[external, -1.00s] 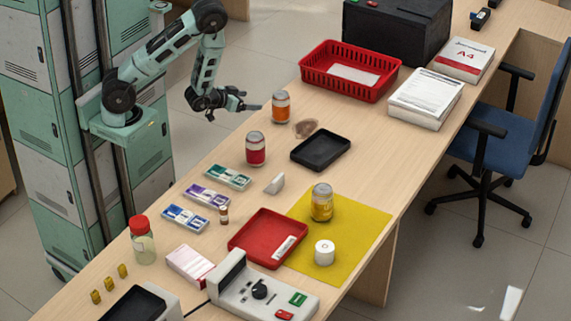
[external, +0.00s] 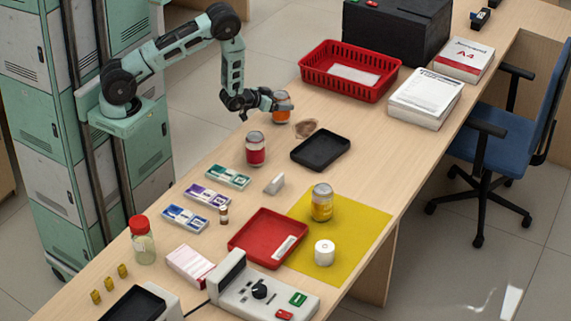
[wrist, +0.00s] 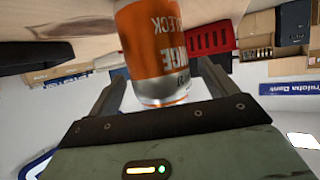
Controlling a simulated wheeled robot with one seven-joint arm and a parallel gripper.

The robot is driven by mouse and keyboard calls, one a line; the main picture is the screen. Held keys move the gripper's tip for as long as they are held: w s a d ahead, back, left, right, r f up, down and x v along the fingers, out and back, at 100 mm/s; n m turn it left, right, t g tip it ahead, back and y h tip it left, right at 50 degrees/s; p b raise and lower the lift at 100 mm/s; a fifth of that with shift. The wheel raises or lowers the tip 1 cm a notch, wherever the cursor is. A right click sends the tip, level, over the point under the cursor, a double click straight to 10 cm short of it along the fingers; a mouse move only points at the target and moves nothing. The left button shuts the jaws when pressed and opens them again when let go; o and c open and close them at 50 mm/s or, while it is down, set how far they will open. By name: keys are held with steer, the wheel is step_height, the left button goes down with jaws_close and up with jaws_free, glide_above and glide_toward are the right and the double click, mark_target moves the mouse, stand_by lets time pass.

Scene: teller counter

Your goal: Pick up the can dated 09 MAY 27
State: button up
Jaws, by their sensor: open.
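An orange can (external: 282,114) stands on the counter, partly hidden by my gripper (external: 273,98) in the external view. In the wrist view the orange can (wrist: 152,45) appears upside down, between the two fingers of my gripper (wrist: 160,72). The fingers are open, one on each side, with a visible gap on the right. A can with a red label (external: 255,149) stands nearer the camera. A yellow can (external: 322,203) stands on the yellow mat (external: 365,225). No date is readable on any can.
A red basket (external: 315,82) stands behind. A red tray (external: 245,240), a white roll (external: 324,253) and several coloured packs are farther forward.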

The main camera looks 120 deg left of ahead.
steer(key=shift+x, duration=1.4)
steer(key=shift+a+r, duration=0.1)
steer(key=c, duration=1.3)
